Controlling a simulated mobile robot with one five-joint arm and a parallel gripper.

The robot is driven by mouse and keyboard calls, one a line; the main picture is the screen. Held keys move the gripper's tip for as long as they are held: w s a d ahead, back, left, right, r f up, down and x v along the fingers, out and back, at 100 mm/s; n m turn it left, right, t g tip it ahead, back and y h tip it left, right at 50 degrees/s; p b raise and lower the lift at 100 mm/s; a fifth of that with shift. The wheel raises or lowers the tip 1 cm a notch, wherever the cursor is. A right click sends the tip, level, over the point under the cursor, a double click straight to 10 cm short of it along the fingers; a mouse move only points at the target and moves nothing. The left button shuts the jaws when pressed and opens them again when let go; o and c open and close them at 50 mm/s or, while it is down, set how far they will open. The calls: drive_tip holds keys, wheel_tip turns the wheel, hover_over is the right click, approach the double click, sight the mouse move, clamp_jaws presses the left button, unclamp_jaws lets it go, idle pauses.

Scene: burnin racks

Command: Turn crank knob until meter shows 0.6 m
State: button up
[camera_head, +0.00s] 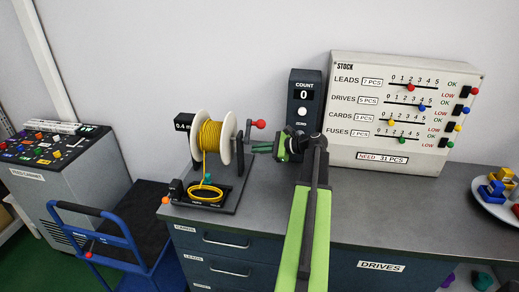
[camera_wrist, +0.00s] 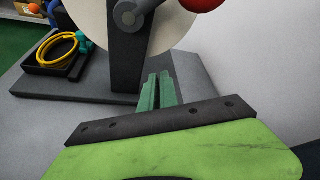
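The red crank knob (camera_head: 261,124) sits on a grey crank arm at the right side of a white reel (camera_head: 228,152) wound with yellow cable (camera_head: 210,135). The meter (camera_head: 183,122), a black display behind the reel, reads 0.4; its right end is hidden by the reel. My gripper (camera_head: 254,147) is just right of the reel, below the knob and apart from it. In the wrist view its green fingers (camera_wrist: 158,78) lie together with nothing between them, pointing at the reel's black stand (camera_wrist: 128,65). The knob (camera_wrist: 203,3) is cut off at that view's top edge.
A black tray (camera_head: 205,195) with coiled yellow cable lies before the reel. A COUNT box (camera_head: 304,98) showing 0 and a STOCK board (camera_head: 400,112) stand behind and right. A blue cart (camera_head: 120,230) is left of the bench. A plate of blocks (camera_head: 490,203) is far right.

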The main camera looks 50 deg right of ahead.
drive_tip(key=o, duration=0.3)
drive_tip(key=p+v, duration=0.6)
drive_tip(key=v, duration=1.1)
drive_tip(key=shift+s, duration=0.2)
drive_tip(key=shift+d, duration=0.1)
